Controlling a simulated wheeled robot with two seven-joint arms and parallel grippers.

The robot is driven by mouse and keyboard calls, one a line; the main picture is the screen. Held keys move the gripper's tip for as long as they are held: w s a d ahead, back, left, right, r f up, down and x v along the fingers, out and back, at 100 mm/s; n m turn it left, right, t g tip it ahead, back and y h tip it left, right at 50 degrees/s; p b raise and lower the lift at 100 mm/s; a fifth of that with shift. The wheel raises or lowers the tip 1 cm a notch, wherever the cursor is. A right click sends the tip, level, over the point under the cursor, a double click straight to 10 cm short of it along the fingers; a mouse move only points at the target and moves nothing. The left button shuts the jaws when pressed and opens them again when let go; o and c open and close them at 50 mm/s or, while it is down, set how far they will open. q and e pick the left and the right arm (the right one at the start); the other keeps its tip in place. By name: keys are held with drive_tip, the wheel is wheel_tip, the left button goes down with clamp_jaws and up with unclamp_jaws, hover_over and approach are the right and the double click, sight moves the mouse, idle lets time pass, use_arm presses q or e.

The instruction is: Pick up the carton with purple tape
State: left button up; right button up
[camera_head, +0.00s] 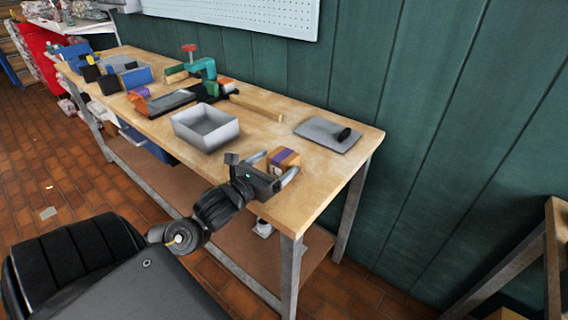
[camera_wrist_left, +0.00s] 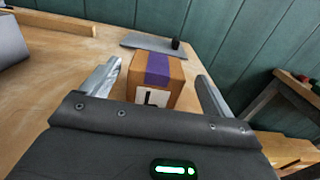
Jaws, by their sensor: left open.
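The carton with purple tape (camera_head: 284,159) is a small brown box on the workbench near its front right end. In the left wrist view the carton (camera_wrist_left: 155,80) shows a purple strip over its top and a white label with a dark mark on its near face. My left gripper (camera_head: 272,166) is open, with one finger on each side of the carton. In the left wrist view the fingers (camera_wrist_left: 155,85) stand apart from the carton's sides, with a gap visible on both sides. My right gripper is not in view.
A grey open bin (camera_head: 205,128) stands left of the carton on the wooden bench (camera_head: 330,170). A grey plate with a black piece (camera_head: 328,134) lies behind it. A wooden bar (camera_head: 256,107), a teal clamp (camera_head: 206,72) and blue bins are further left. The bench's right end is clear.

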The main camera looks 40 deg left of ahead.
sight(290, 151)
use_arm(q)
drive_tip(key=shift+w, duration=0.2)
drive_tip(key=w, duration=0.3)
drive_tip(key=w+p, duration=0.1)
drive_tip(key=w, duration=0.1)
drive_tip(key=shift+a+f, duration=0.15)
drive_tip(key=shift+a, duration=0.1)
drive_tip(key=shift+s, duration=0.1)
drive_tip(key=c, duration=1.2)
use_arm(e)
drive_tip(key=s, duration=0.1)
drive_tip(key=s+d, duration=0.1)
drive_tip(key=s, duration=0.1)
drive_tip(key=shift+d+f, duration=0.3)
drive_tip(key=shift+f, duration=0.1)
